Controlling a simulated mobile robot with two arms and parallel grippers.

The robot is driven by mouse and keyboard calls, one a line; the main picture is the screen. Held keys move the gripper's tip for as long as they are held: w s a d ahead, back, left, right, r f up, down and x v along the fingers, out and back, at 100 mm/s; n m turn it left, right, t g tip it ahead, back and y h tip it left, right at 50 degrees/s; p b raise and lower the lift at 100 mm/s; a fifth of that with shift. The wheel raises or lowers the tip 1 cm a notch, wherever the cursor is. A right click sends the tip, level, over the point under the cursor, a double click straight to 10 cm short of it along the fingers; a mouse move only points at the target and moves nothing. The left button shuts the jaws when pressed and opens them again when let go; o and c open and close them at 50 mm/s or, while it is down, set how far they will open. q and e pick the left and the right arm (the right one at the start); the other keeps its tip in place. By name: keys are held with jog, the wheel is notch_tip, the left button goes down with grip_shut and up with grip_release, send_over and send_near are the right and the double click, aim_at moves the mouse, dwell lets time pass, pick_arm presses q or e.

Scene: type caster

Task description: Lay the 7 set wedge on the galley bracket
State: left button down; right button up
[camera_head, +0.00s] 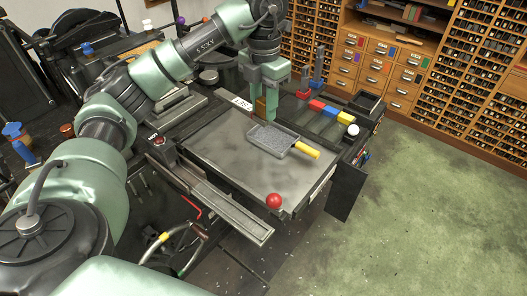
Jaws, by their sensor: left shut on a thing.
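My left gripper (265,112) points down at the back edge of the grey machine table and is shut on a narrow upright brownish piece. This looks like the 7 set wedge, though the fingers hide most of it. A small white plate with dark lettering (242,103) shows just left of the fingers; its text is too small to read surely. A long metal channel (222,205) along the table's front left side looks like the galley; I cannot tell which part is its bracket. My right gripper is out of view.
A grey tray with a yellow handle (304,149) lies on the table (215,150). A red ball knob (274,201) is at the front corner. Red, blue and yellow blocks (330,111) line the right. A block marked HOT (156,140) stands left. The table's left half is clear.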

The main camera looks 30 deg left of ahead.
pick_arm(q)
jog(key=shift+w+a+r+n, duration=0.1)
jog(key=shift+a+n, duration=0.1)
jog(key=shift+n, duration=0.3)
jog(key=shift+f, duration=0.3)
jog(key=b, duration=0.1)
send_over(263, 172)
notch_tip(263, 172, down, 14)
notch_tip(263, 172, down, 4)
jog(key=shift+f+p, duration=0.25)
jog(key=shift+p, duration=0.1)
jog(key=shift+f, duration=0.35)
